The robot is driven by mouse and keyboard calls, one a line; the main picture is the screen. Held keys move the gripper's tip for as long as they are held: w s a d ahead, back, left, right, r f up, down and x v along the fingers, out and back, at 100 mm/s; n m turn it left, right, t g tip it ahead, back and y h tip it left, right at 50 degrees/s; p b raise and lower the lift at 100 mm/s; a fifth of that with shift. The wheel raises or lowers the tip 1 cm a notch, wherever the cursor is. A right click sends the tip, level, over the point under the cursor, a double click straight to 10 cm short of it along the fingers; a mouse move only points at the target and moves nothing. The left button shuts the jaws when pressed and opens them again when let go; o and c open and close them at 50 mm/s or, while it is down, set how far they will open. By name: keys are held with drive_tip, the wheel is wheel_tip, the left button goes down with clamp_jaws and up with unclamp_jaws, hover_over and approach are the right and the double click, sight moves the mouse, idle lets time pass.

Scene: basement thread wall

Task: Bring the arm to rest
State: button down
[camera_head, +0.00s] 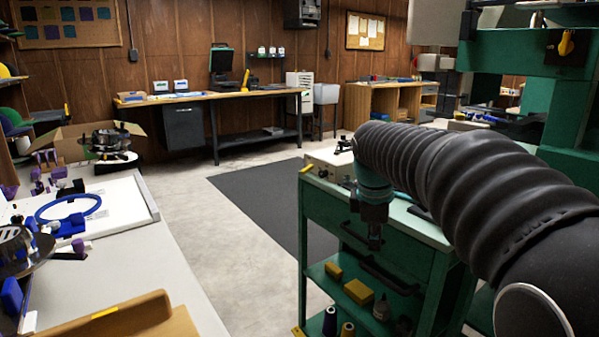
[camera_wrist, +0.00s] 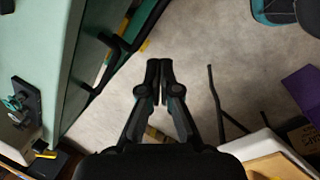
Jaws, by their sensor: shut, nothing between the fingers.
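My gripper (camera_head: 375,240) hangs from the end of my arm in the head view, pointing down in front of the green cart. In the wrist view its two black fingers (camera_wrist: 159,68) meet at the tips, with nothing between them. My arm, in a ribbed black sleeve, reaches in from the right edge of the head view and bends down at its end. The bare concrete floor shows beyond the fingertips in the wrist view. The gripper looks apart from the cart, but the exact gap cannot be told.
The green cart (camera_head: 325,222) holds yellow boxes (camera_head: 358,291) and thread spools on its lower shelf; its side also shows in the wrist view (camera_wrist: 88,68). A white worktable (camera_head: 180,290) with a blue hoop (camera_head: 68,208) stands left. A dark mat (camera_head: 262,205) and open floor lie between.

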drive_tip(key=s+f+m+t, duration=0.1)
drive_tip(key=s+f+m, duration=0.2)
drive_tip(key=s+m, duration=0.4)
drive_tip(key=s+f+m+t+y, duration=0.1)
drive_tip(key=s+f+m, duration=0.3)
drive_tip(key=s, duration=1.4)
drive_tip(key=shift+a+m+t, duration=0.25)
drive_tip(key=shift+m+t, duration=0.45)
drive_tip(key=shift+m, duration=1)
